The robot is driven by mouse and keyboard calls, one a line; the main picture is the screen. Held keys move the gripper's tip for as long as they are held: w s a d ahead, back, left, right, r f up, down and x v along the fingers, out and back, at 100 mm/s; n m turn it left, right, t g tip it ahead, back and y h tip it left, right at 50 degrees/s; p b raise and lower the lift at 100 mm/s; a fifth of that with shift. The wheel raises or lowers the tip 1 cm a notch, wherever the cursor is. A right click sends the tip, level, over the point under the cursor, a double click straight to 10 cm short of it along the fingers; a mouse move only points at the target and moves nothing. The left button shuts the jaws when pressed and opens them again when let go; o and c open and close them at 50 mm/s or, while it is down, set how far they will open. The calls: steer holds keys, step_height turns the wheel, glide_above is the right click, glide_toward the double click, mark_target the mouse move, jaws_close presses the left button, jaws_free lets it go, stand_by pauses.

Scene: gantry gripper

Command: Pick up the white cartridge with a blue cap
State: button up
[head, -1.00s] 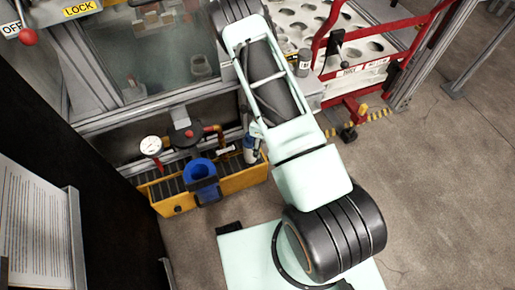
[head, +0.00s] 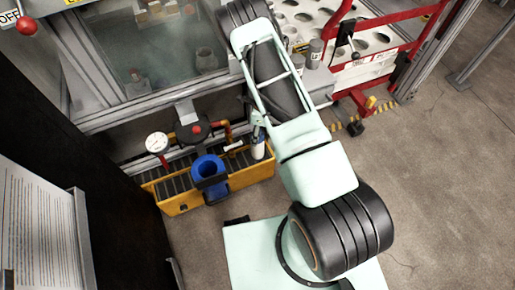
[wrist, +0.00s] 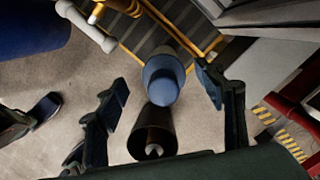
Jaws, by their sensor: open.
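The white cartridge (head: 258,148) stands at the right end of the yellow tray in the head view. In the wrist view its round blue cap (wrist: 162,80) faces the camera, and most of its body is hidden below the cap. My gripper (wrist: 163,92) is open, with one finger on each side of the cap in the picture. I see gaps between the cap and both fingers, with nothing held. In the head view my gripper (head: 257,120) is small and partly hidden by my arm, just above the cartridge.
A dark hollow cylinder (wrist: 153,133) shows below the cap. A red frame (head: 340,30) stands right.

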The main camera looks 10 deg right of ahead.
steer(key=f, duration=0.2)
steer(key=f+b, duration=0.1)
steer(key=f, duration=0.1)
steer(key=shift+w+a+f, duration=0.1)
steer(key=shift+w+f, duration=0.1)
steer(key=shift+f, duration=0.2)
steer(key=c, duration=1.1)
steer(key=shift+c, duration=0.2)
steer(key=shift+r, duration=0.1)
